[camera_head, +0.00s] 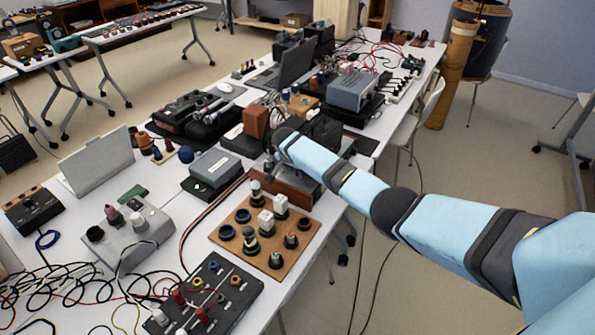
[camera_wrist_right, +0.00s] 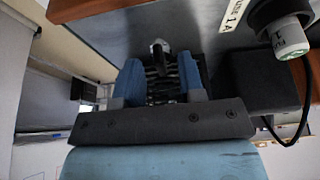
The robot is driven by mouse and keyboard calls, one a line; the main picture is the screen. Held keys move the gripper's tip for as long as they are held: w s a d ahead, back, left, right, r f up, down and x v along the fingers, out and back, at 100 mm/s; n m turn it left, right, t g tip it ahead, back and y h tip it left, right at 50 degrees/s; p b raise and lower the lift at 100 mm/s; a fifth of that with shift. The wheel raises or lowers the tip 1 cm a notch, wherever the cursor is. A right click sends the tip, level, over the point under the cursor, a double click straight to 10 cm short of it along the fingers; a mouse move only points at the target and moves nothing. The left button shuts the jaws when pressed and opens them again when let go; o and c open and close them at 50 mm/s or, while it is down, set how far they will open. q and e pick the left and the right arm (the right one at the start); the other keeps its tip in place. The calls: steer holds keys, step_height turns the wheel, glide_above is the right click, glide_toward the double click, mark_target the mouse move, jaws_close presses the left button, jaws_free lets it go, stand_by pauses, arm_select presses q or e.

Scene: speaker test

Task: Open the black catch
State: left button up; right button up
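My right arm comes in from the right in the head view and reaches a wooden-sided box (camera_head: 297,190) with a grey metal face. My right gripper is mostly hidden there behind its own wrist. In the right wrist view the right gripper (camera_wrist_right: 159,66) has two blue fingers standing apart. A small dark catch-like part with a light, shiny tip (camera_wrist_right: 158,48) shows between the fingertips, against the box's grey face (camera_wrist_right: 185,25). I cannot tell whether the fingers touch it, or whether it is the black catch. My left gripper is not in view.
A wooden board with knobs and sockets (camera_head: 262,236) lies in front of the box. A grey device (camera_head: 215,167) stands left of it, and black cases (camera_head: 322,132) stand behind. A white-green plug (camera_wrist_right: 290,38) with a black cable is close right of the gripper. Cables clutter the table's left.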

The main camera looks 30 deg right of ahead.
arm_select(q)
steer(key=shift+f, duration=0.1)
arm_select(e)
steer(key=shift+w+d+f, duration=0.1)
steer(key=shift+d+f, duration=0.1)
steer(key=shift+f, duration=0.35)
jaws_close()
